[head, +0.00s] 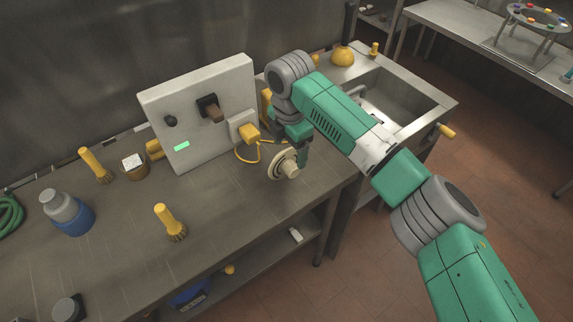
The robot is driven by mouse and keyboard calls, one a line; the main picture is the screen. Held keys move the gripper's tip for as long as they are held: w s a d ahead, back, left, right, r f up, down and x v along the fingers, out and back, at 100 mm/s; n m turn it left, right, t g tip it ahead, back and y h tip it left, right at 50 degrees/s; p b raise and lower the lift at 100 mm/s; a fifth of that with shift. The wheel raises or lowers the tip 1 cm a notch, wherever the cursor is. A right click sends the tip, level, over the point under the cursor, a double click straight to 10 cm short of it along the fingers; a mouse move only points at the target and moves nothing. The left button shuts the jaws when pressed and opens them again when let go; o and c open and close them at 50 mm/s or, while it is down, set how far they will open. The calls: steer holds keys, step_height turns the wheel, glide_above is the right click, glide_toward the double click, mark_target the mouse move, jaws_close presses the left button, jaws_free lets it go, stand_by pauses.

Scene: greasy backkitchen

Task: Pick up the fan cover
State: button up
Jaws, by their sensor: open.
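A round, cream disc with a stubby hub, which looks like the fan cover (281,165), is tilted on its edge near the front right of the steel worktop. My gripper (303,160) points down right beside it, at its upper right. The fingers are open. They partly overlap the disc in this view, and I cannot tell whether they touch it. The wrist hides part of the area behind the disc.
A grey upright panel (205,140) with a switch, a lever and a yellow plug (249,134) on a cord stands left of my gripper. A sink (390,105) is at right. The worktop front centre is clear.

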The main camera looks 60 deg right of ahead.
mark_target(289, 162)
step_height(289, 162, down, 6)
steer(key=shift+r+b, duration=0.2)
steer(key=shift+b, duration=0.85)
steer(key=shift+d, duration=0.1)
steer(key=c, duration=1.1)
steer(key=shift+c, duration=0.2)
step_height(289, 162, up, 4)
steer(key=shift+p, duration=1.05)
steer(key=s+a+p, duration=0.1)
steer(key=s+a, duration=0.2)
steer(key=a, duration=0.1)
steer(key=s+a+p, duration=0.1)
steer(key=s+a, duration=0.2)
steer(key=s+a+r+p, duration=0.1)
steer(key=s+a, duration=0.3)
steer(key=shift+a+r+p, duration=0.1)
steer(key=shift+a+p, duration=0.2)
steer(key=shift+a, duration=0.05)
steer(key=shift+c, duration=0.2)
steer(key=shift+s+a, duration=0.15)
steer(key=shift+a, duration=0.15)
